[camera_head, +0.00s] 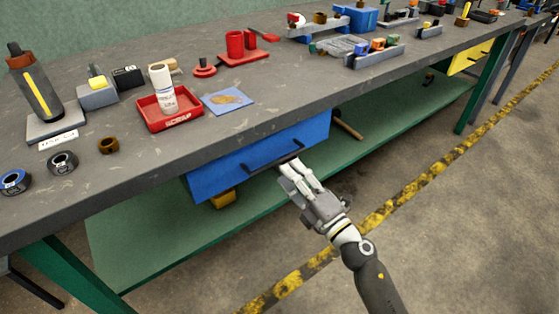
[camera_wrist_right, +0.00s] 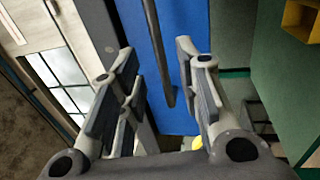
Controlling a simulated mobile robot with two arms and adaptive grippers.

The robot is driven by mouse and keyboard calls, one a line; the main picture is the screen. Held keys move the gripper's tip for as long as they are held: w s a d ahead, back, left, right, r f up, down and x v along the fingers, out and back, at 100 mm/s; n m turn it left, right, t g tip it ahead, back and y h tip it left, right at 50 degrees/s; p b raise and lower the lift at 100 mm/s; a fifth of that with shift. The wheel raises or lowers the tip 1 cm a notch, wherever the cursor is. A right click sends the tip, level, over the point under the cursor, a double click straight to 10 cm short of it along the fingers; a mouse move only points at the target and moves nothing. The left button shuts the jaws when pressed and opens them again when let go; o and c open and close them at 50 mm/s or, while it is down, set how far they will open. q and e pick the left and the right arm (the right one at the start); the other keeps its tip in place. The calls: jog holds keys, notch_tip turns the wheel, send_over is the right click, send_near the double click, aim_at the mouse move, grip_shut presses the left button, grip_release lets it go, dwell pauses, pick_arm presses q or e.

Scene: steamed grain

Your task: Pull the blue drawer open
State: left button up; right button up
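The blue drawer (camera_head: 225,171) hangs under the front edge of the workbench, its front close beneath the tabletop and looking shut. A dark bar handle (camera_head: 262,163) runs along its front. My right gripper (camera_head: 292,171) is in front of the handle's right end, coming from the lower right. In the right wrist view, my right gripper (camera_wrist_right: 158,80) is open, with fingers on both sides of the dark handle (camera_wrist_right: 156,45) and the blue drawer front (camera_wrist_right: 187,40) behind. I cannot tell whether the fingers touch the handle. My left gripper is not in view.
The workbench top (camera_head: 310,90) holds a red tray (camera_head: 172,121) with a white bottle, a blue mat and several tools. A green lower shelf (camera_head: 140,245) runs below, with a yellow bin (camera_head: 223,199) under the drawer. The floor in front is clear, with a yellow-black stripe.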

aim_at(279, 159)
jog(key=x, duration=0.5)
jog(key=shift+w+a, duration=0.2)
jog(key=shift+w, duration=0.15)
jog(key=shift+c, duration=0.4)
grip_shut()
